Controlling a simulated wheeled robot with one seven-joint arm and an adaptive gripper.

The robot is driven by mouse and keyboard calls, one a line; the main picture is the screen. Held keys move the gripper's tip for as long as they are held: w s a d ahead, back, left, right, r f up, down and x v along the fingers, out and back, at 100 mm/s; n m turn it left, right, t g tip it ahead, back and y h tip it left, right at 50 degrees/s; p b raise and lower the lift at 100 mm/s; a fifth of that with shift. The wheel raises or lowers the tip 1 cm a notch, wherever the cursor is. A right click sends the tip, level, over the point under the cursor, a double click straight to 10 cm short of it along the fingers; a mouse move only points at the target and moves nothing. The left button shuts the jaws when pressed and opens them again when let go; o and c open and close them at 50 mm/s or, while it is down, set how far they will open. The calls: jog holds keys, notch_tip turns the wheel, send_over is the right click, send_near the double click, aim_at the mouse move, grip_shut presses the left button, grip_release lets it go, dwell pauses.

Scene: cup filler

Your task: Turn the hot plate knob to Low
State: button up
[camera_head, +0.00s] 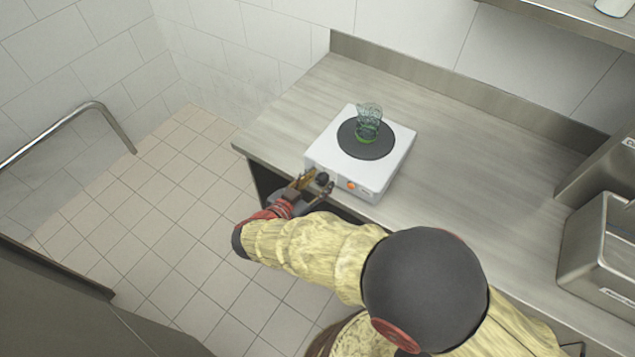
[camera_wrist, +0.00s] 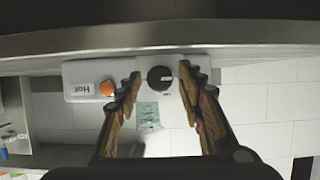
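The white hot plate (camera_head: 330,152) with a dark round heating disc (camera_head: 352,148) stands on the counter near its front edge. Its front panel (camera_wrist: 77,72) shows in the wrist view, with an orange indicator (camera_wrist: 106,88) and the word "Hot". The black knob (camera_wrist: 160,79) has a pale pointer mark; the lettering near it is too small to read. The knob also shows in the head view (camera_head: 322,178). My gripper (camera_head: 314,184) is in front of the panel. In the wrist view my gripper (camera_wrist: 160,74) is open, with one finger on each side of the knob and visible gaps.
A clear glass with a green base (camera_head: 368,125) stands on the disc. A metal appliance (camera_head: 600,235) is at the right of the counter (camera_head: 470,185), and a shelf (camera_head: 570,22) is at top right. A metal rail (camera_head: 60,125) is at left. Tiled floor is clear left of the counter.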

grip_shut()
dwell(0.6)
jog(key=shift+s+d+m+t+y+p, duration=0.1)
jog(key=shift+m+t+y+p, duration=0.4)
jog(key=shift+m, duration=0.4)
jog(key=shift+d+f+m+t+y+b, duration=0.15)
jog(key=shift+m+t+y+b, duration=0.45)
jog(key=shift+m, duration=0.6)
jog(key=m+b, duration=0.1)
jog(key=b, duration=0.1)
jog(key=m+t+b, duration=0.1)
jog(key=m+b, duration=0.1)
jog(key=shift+s+f+t+y+b, duration=0.15)
jog(key=shift+f+t+y+b, duration=0.15)
jog(key=shift+y+b, duration=0.1)
jog(key=m+t+b, duration=0.1)
jog(key=m+b, duration=0.1)
jog(key=b, duration=0.2)
jog(key=shift+d+r+m, duration=0.1)
jog(key=shift+m, duration=0.2)
jog(key=shift+o, duration=1.1)
grip_release()
